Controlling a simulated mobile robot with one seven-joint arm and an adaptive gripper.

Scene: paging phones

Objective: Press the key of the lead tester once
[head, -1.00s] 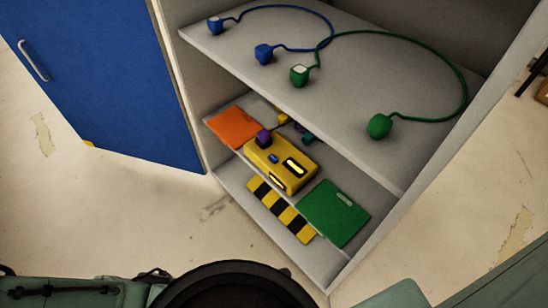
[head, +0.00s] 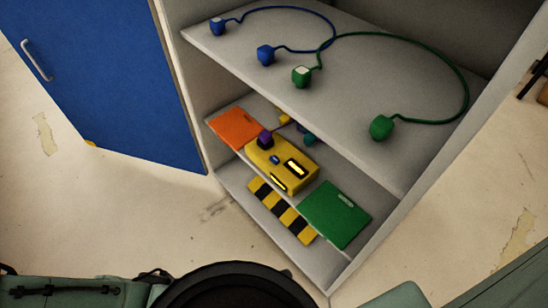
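A yellow box-shaped device (head: 270,172), which looks like the lead tester, sits on the cabinet's lower shelf. Its top bears a small blue key-like button (head: 274,160) and a lit slot (head: 296,167); a second lit slot (head: 279,184) is on its front. A purple plug (head: 265,138) sits at its far left end. A yellow plug (head: 284,119) and a teal plug (head: 309,139) show behind it, partly hidden by the upper shelf. My gripper is not in view.
An orange panel (head: 233,129) and a green panel (head: 334,213) flank the device. A striped strip (head: 281,210) lies in front. Above, the upper shelf (head: 340,100) holds a blue lead (head: 290,49) and a green lead (head: 467,85). A blue door (head: 110,80) stands open at left.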

